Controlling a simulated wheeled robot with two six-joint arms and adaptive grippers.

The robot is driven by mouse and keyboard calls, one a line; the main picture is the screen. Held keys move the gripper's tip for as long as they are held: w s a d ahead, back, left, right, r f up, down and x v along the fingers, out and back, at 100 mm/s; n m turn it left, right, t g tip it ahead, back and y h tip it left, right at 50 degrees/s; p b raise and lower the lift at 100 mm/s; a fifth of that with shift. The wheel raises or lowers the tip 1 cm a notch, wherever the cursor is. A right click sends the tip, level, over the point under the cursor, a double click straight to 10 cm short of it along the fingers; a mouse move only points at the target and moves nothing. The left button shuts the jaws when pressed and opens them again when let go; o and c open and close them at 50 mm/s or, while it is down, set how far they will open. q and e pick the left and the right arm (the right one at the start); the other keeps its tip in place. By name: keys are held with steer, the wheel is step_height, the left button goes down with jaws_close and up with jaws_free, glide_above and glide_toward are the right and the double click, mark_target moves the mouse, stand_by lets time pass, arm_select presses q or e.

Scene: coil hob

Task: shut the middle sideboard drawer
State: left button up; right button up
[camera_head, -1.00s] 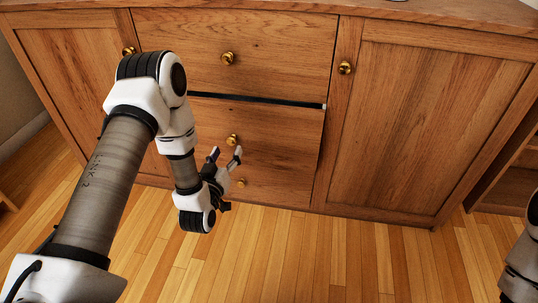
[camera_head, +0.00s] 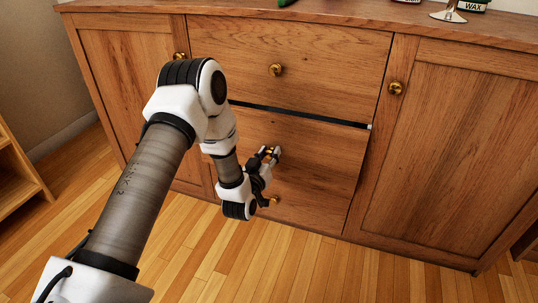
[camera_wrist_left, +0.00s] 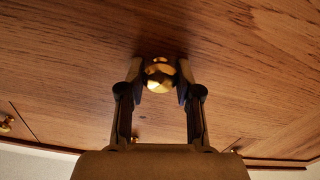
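The middle sideboard drawer (camera_head: 320,160) has a wooden front and stands slightly out, with a dark strip along its top edge below the top drawer. Its brass knob shows in the left wrist view (camera_wrist_left: 160,76), between the two fingers. My left gripper (camera_head: 270,154) is at this drawer front, its fingers drawn in on both sides of the knob and seemingly touching it. It also shows in the left wrist view (camera_wrist_left: 162,82). My left arm hides the drawer's left part. My right gripper is not in view.
The top drawer (camera_head: 330,50) looks shut. A lower brass knob (camera_head: 275,200) sits below my gripper. Cupboard doors flank the drawers. A wax jar (camera_head: 472,5) and a metal-footed item (camera_head: 448,15) stand on top. The wooden floor in front is clear.

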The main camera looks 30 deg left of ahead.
arm_select(q)
jaws_close()
steer(key=x, duration=0.4)
steer(key=shift+r, duration=0.25)
steer(key=o, duration=0.8)
jaws_free()
steer(key=shift+o, duration=1.1)
steer(key=shift+w+f, duration=0.15)
steer(key=shift+w, duration=0.05)
steer(key=shift+s, duration=0.1)
glide_toward(272, 149)
steer(key=shift+a+f, duration=0.1)
steer(key=shift+a, duration=0.05)
